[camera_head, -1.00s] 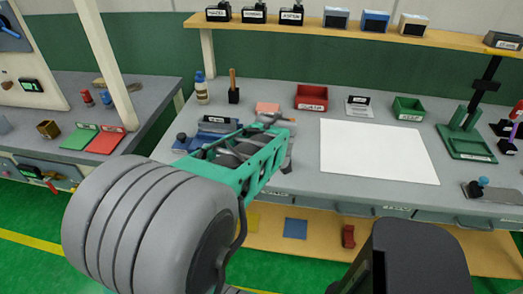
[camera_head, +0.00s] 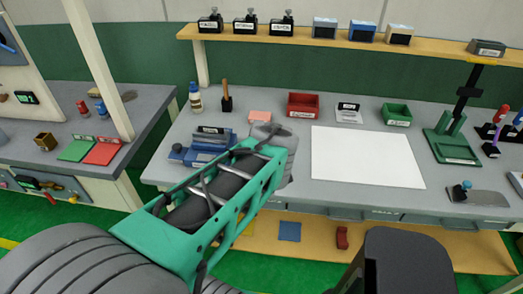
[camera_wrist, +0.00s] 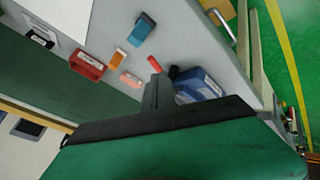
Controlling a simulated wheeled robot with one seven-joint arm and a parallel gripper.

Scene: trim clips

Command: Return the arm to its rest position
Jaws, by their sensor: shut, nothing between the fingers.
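My arm's green link (camera_head: 205,205) reaches up from the lower left in the head view. Its grey far end (camera_head: 272,132) is over the bench, left of the white sheet. The gripper fingers cannot be made out in that view. In the wrist view my gripper (camera_wrist: 158,80) shows as a dark, narrow shape above the green housing. It is shut and empty. A small red object (camera_wrist: 154,63) appears just beyond its tip; I cannot tell what it is or how far off.
The grey bench holds a white sheet (camera_head: 365,157), a red bin (camera_head: 303,106), a green bin (camera_head: 397,115) and a blue device (camera_head: 205,147), partly beside my arm. A shelf (camera_head: 430,47) runs above the back. A side bench (camera_head: 130,108) stands at left.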

